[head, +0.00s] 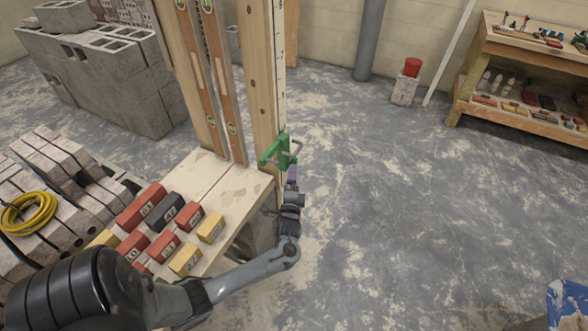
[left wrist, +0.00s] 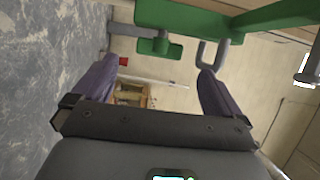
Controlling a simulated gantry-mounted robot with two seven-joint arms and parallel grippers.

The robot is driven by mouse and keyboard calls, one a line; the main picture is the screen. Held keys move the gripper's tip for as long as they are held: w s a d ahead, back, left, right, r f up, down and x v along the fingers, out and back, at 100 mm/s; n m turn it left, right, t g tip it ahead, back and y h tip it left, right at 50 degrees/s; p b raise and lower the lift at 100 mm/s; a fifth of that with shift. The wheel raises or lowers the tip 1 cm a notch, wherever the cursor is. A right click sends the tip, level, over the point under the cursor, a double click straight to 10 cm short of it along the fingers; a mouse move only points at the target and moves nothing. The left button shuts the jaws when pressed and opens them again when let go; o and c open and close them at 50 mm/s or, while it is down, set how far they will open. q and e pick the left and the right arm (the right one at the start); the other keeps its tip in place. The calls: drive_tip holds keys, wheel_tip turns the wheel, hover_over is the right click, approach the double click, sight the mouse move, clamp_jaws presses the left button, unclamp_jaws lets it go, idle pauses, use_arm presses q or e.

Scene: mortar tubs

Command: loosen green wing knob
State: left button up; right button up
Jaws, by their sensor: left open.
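A green clamp (head: 275,151) sits on the wooden upright post, with a grey bent loop (head: 291,153) at its right side. In the left wrist view the green clamp body (left wrist: 185,17) crosses the top. A small green piece (left wrist: 158,47) and the grey loop (left wrist: 208,58) show below it; I cannot tell for certain which is the wing knob. My left gripper (head: 292,175) is just below the clamp, pointing up at it. In the left wrist view its purple fingers (left wrist: 158,65) are apart, with nothing gripped between them. My right gripper is not in view.
The wooden post (head: 262,80) and two spirit levels (head: 222,80) stand beside the clamp. Several coloured blocks (head: 168,246) lie on the plank table left of my arm.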

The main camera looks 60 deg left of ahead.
use_arm(q)
drive_tip(key=shift+v, duration=1.25)
